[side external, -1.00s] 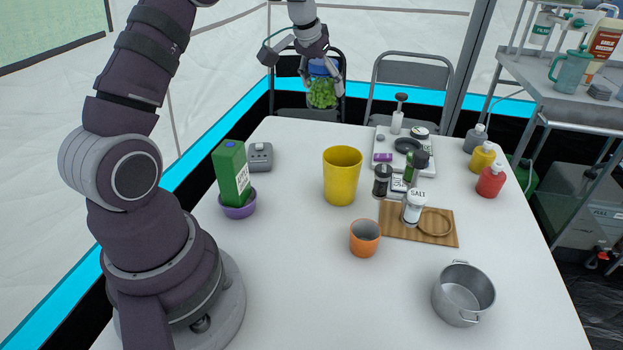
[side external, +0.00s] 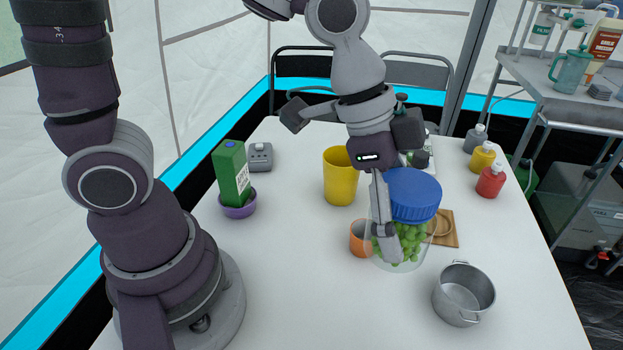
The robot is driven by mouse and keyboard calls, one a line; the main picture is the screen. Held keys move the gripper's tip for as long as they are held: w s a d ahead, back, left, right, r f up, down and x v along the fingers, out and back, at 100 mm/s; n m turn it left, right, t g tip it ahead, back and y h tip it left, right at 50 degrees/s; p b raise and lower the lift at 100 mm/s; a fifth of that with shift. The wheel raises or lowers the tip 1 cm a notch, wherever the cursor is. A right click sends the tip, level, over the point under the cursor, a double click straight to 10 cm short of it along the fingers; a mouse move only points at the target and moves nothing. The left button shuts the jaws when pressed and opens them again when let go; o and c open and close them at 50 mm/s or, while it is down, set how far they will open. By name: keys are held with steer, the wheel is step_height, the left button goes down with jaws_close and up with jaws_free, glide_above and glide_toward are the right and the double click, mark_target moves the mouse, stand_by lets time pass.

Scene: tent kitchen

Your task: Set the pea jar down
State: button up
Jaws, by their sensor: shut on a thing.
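The pea jar (side external: 411,241) is a clear jar of green peas with a blue lid. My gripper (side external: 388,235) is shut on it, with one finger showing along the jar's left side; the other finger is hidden. The jar appears upright, in front of the orange cup and the wooden board in the side external view. I cannot tell whether its base touches the table (side external: 290,270) or hangs above it.
An orange cup (side external: 359,238) and a wooden board (side external: 449,229) are partly hidden behind the jar. A metal pot (side external: 464,294) stands at the lower right. A yellow cup (side external: 338,178) stands behind. A green carton (side external: 231,174) rests in a purple bowl (side external: 238,206). The front left tabletop is clear.

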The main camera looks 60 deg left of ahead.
steer(key=shift+s+d+f+m+g, duration=0.15)
steer(key=shift+s+d+f+m, duration=0.15)
steer(key=shift+s, duration=0.25)
steer(key=shift+s+d+f+m+g, duration=0.2)
steer(key=shift+s+d+f, duration=0.1)
steer(key=shift+s, duration=0.2)
step_height(320, 180, down, 14)
steer(key=shift+w+a+r, duration=0.1)
steer(key=o, duration=1.2)
steer(key=shift+o, duration=0.2)
steer(key=s+a+r+n+t+y, duration=0.3)
steer(key=a+r+n, duration=0.9)
steer(key=a+r, duration=0.3)
step_height(320, 180, up, 4)
steer(key=shift+s+a+f+t+y, duration=0.15)
steer(key=shift+a+f+t+y, duration=0.05)
steer(key=shift+t+y, duration=0.2)
